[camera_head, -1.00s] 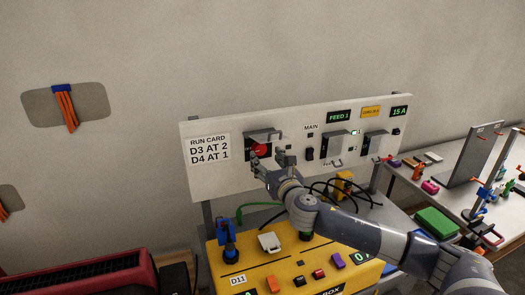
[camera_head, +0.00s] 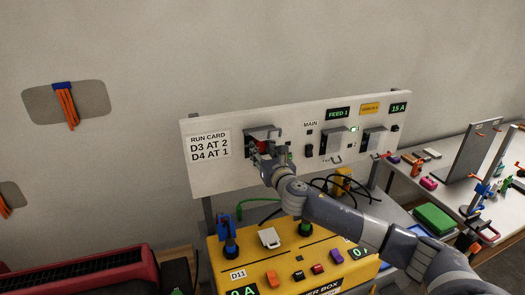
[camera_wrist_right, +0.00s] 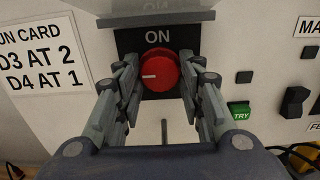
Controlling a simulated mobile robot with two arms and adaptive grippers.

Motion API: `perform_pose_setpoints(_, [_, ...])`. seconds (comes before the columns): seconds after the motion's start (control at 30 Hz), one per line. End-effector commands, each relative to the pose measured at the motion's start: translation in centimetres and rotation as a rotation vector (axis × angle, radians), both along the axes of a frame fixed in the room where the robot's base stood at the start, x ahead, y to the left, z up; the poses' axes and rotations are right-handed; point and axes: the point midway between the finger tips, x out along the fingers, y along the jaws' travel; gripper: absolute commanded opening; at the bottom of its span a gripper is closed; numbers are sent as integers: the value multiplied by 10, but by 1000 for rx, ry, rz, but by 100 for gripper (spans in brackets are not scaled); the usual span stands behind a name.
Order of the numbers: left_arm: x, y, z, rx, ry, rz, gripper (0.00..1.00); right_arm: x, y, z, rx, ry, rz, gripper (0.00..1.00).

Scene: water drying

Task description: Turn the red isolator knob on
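The red isolator knob (camera_wrist_right: 160,72) sits on a dark plate under the word ON in the right wrist view. Its white mark lies about level and points left, not up at ON. My right gripper (camera_wrist_right: 161,82) has one finger on each side of the knob, with the fingers spread about as wide as it. Contact is hard to tell. In the head view the right gripper (camera_head: 270,152) is at the panel and partly hides the knob (camera_head: 262,146). My left gripper is not in view.
The white panel (camera_head: 220,178) carries a run card (camera_head: 209,147), a MAIN switch (camera_head: 309,150) and grey covers to the right. A green TRY button (camera_wrist_right: 240,114) is right of the gripper. A yellow box (camera_head: 255,255) with switches stands below; cables run behind my arm.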

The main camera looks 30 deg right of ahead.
Motion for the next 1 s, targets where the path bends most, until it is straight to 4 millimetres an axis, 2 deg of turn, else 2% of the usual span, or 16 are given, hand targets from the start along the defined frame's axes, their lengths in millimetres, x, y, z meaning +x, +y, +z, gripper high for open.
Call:
perform_pose_setpoints(0.27, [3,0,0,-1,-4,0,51,0,0,0,18,-4,0,12])
perform_pose_setpoints(0.47, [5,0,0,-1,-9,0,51,0,0,0,99,-23,1,12])
perform_pose_setpoints(1.0, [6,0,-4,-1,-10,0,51,0,1,0,561,-135,0,12])
